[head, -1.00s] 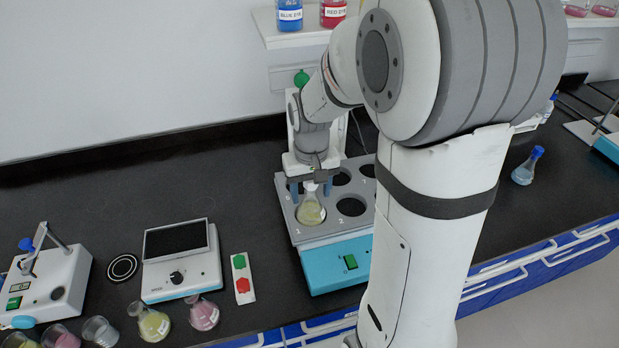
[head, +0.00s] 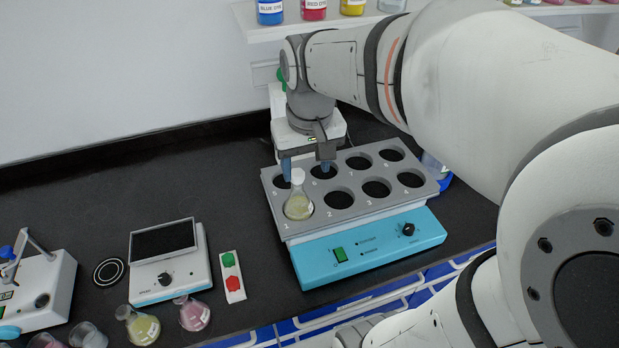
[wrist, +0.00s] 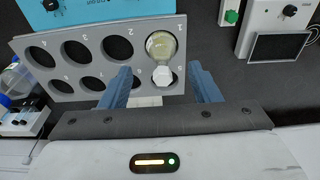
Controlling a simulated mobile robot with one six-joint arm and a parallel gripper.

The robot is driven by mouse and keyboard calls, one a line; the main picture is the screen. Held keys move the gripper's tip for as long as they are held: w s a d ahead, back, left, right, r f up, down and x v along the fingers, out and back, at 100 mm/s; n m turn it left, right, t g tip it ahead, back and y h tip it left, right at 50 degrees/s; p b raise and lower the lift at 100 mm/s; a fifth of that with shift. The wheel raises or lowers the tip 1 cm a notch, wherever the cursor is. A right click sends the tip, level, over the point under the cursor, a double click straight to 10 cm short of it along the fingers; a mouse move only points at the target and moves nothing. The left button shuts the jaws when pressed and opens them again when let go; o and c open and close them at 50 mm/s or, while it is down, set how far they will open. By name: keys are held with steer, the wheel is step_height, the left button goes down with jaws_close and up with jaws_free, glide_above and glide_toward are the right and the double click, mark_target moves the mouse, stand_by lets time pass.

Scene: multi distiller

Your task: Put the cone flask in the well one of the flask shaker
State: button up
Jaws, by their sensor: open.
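The cone flask (head: 298,204), with pale yellow contents and a whitish neck, stands in well one of the flask shaker (head: 370,243), at the front left of its grey top. It also shows in the wrist view (wrist: 160,46), in the hole marked 1, its neck end toward my gripper. My gripper (head: 306,172) is open just behind and above the flask. In the wrist view its blue fingers (wrist: 164,86) are spread to either side of the flask's neck end; I see no contact. The shaker's other wells are empty.
A device with a dark screen (head: 164,243) and a switch box with green and red buttons (head: 232,276) stand left of the shaker. Several other flasks (head: 139,325) stand at the front left. A shelf with dye bottles (head: 314,10) hangs behind.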

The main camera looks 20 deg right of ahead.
steer(key=s+f+t, duration=0.2)
steer(key=s, duration=0.6)
steer(key=shift+f, duration=0.3)
